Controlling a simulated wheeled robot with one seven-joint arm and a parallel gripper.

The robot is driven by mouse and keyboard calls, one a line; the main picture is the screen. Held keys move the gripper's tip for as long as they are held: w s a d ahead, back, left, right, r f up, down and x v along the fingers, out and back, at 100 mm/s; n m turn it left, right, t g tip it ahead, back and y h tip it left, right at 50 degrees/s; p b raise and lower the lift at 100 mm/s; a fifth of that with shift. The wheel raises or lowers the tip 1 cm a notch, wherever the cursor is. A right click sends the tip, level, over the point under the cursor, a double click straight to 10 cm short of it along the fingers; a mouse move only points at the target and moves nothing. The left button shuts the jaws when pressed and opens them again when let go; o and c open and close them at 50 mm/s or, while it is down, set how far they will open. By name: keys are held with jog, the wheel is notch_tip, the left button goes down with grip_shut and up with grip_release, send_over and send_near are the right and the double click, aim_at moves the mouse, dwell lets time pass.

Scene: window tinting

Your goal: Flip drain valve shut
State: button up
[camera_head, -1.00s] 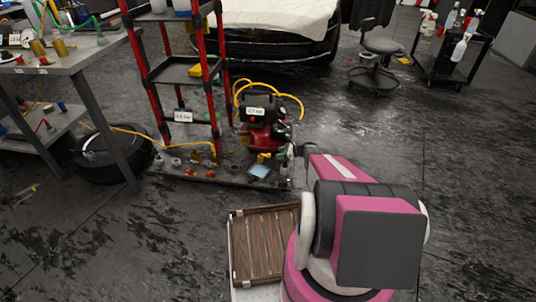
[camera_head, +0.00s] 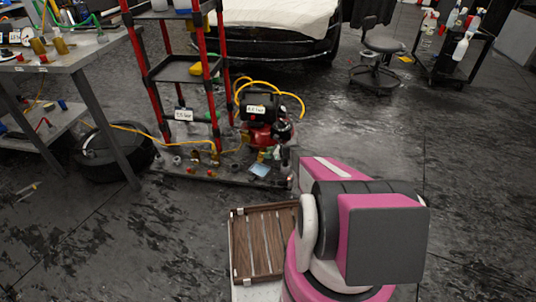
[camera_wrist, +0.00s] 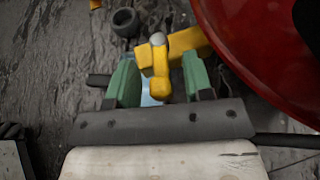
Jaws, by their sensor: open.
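The drain valve (camera_wrist: 188,42) is yellow, with a round grey pivot and a yellow lever (camera_wrist: 160,70), beside the red tank (camera_wrist: 235,45) in the wrist view. The lever points down toward my gripper (camera_wrist: 160,82). My gripper is open, its two green fingers apart on either side of the lever's end. I cannot tell whether either finger touches it. In the head view the red and black compressor (camera_head: 262,110) stands on the floor board, and the valve area is small and partly hidden by my arm.
A red-post shelf rack (camera_head: 207,85) stands left of the compressor, with a yellow hose (camera_head: 255,80) looping above it. Small fittings lie on the board (camera_head: 215,178). A wooden crate (camera_head: 237,250) is near my arm. Open floor lies to the right.

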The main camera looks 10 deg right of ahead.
jog(key=shift+w+a+f, duration=0.1)
jog(key=shift+a, duration=0.05)
jog(key=shift+c, duration=0.3)
grip_shut()
jog(key=n+g, duration=0.1)
jog(key=n+g+y, duration=0.1)
jog(key=w+g, duration=0.1)
jog(key=shift+d+n, duration=0.25)
jog(key=shift+n, duration=0.15)
jog(key=shift+o, duration=0.3)
grip_release()
